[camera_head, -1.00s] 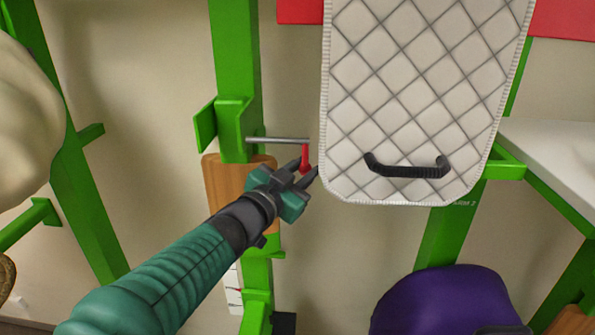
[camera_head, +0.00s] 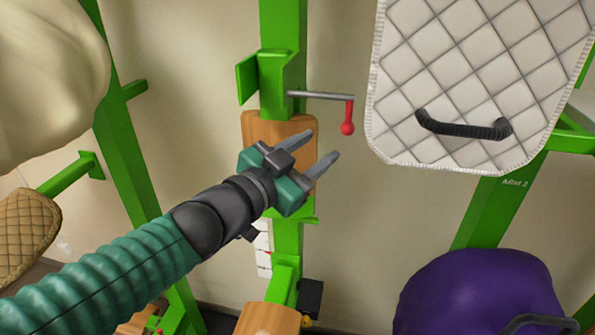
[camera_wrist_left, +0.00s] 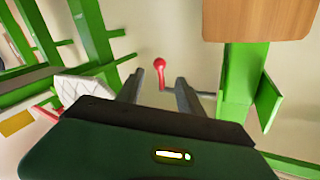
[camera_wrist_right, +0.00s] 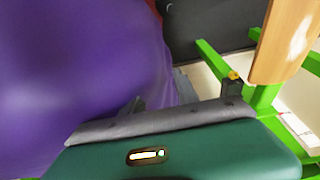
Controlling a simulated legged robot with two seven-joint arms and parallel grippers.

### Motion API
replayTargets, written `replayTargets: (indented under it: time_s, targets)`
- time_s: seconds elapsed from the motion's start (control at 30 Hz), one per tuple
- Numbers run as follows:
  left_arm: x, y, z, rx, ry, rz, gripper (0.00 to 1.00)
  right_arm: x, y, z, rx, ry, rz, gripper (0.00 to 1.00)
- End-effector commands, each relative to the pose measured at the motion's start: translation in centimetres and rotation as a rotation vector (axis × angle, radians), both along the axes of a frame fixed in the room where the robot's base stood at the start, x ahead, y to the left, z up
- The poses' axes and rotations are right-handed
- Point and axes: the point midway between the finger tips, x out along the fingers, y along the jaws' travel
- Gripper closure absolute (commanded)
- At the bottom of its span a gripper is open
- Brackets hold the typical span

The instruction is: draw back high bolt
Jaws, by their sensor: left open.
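The high bolt is a grey rod (camera_head: 320,95) that sticks out to the right from a green bracket on an upright post. A red handle (camera_head: 348,118) with a round knob hangs from its right end. My left gripper (camera_head: 321,147) is open and empty, below and left of the knob and apart from it. In the left wrist view the red knob (camera_wrist_left: 160,63) shows between the two fingers (camera_wrist_left: 159,88), beyond their tips. In the right wrist view a purple shape hides part of my right gripper (camera_wrist_right: 182,100); its jaw opening is unclear.
A white quilted pad (camera_head: 470,70) with a black handle (camera_head: 463,127) hangs right of the bolt. A purple saddle-like form (camera_head: 480,290) is at the lower right. A cream rounded form (camera_head: 50,80) is at the upper left. A wooden block (camera_head: 270,130) is on the post.

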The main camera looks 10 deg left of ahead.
Motion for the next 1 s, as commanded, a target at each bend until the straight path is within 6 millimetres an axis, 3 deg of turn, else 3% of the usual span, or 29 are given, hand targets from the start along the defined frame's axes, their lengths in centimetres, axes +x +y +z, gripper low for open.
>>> replayTargets:
  time_s: [0.5,1.0]
  targets:
    - [-3.9,2.1,0.6,0.003,0.005,0.002,0.56,0.0,0.0,6.8,0.0,-0.001,0.0,0.64]
    - [-4.5,2.3,-0.1,0.0,0.002,0.0,0.56,0.0,0.0,7.4,0.0,0.0,0.0,0.64]
